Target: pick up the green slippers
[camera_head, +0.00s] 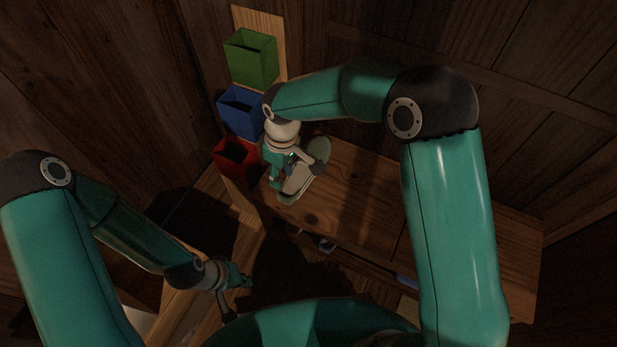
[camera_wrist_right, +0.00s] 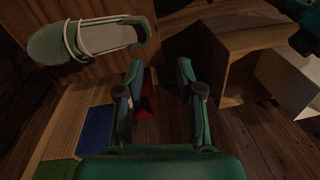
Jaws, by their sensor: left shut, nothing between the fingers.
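A pale grey-green slipper (camera_head: 299,181) with white straps lies on the wooden cabinet top in the head view, partly hidden by my right gripper. The slipper (camera_wrist_right: 112,37) shows at the upper left in the right wrist view. I cannot make out a second green slipper clearly. My right gripper (camera_head: 294,172) is over the cabinet's left end, close to the slipper. In the right wrist view its fingers (camera_wrist_right: 160,88) are apart with nothing between them, and the slipper is outside them. My left gripper (camera_head: 240,284) is low at the lower left, shut and empty, away from the slipper.
Green (camera_head: 252,62), blue (camera_head: 238,112) and red (camera_head: 236,158) open bins stand in a row left of the cabinet top (camera_head: 370,195). Small bluish things (camera_head: 326,246) show below its front edge, too dark to identify. Wooden walls close off the back.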

